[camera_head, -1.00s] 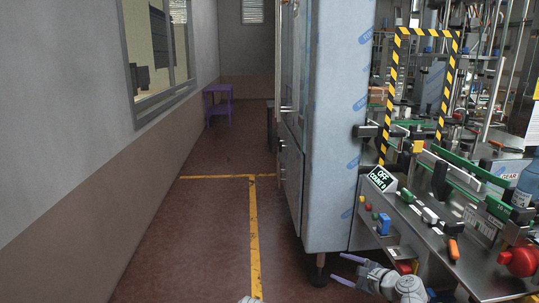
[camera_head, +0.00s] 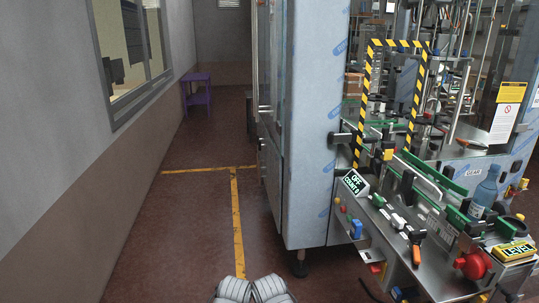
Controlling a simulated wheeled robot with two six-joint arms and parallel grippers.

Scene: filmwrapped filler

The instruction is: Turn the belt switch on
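The sloped front panel of the machine (camera_head: 365,222) is at right of centre. A small display (camera_head: 354,182) above it reads OFF, COUNT 0. The panel carries a blue switch-like part (camera_head: 356,229) and small coloured buttons (camera_head: 343,208). No label marks which control is the belt switch, and its lever position is too small to tell. Two pale ribbed parts of my arms show side by side at the bottom centre, well left of and below the panel. No gripper fingers can be made out.
A red mushroom button (camera_head: 473,264), a yellow LEVEL box (camera_head: 513,251) and a blue bottle (camera_head: 486,192) are at the machine's right. A tall cabinet (camera_head: 305,130) stands left of the panel. The aisle floor (camera_head: 195,235) is clear; a purple table (camera_head: 197,93) stands far back.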

